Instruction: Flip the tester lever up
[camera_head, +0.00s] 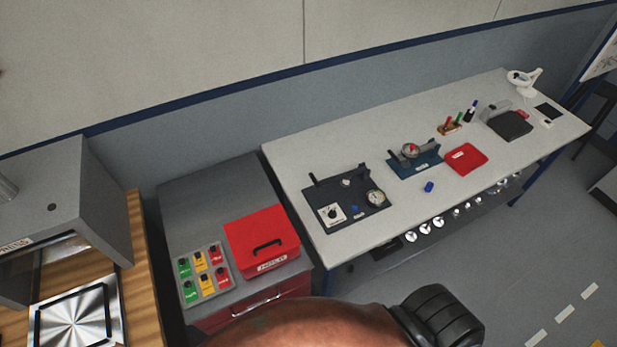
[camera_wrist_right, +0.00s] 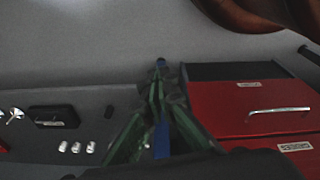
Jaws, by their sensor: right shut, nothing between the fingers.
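The tester appears to be the dark flat panel (camera_head: 338,212) on the near left end of the white workbench. It carries a round gauge (camera_head: 376,198), a white dial plate (camera_head: 332,214) and a dark lever (camera_head: 313,179) at its back left corner. The lever's exact angle is too small to tell. My right gripper (camera_wrist_right: 163,92) shows only in the right wrist view. Its green-dark fingers are together and empty, in front of the red cabinet and the bench's underside, apart from the tester. My left gripper is not in view.
A blue fixture with a gauge (camera_head: 415,163) and a red tray (camera_head: 466,159) lie farther right. My right arm crosses the head view's bottom.

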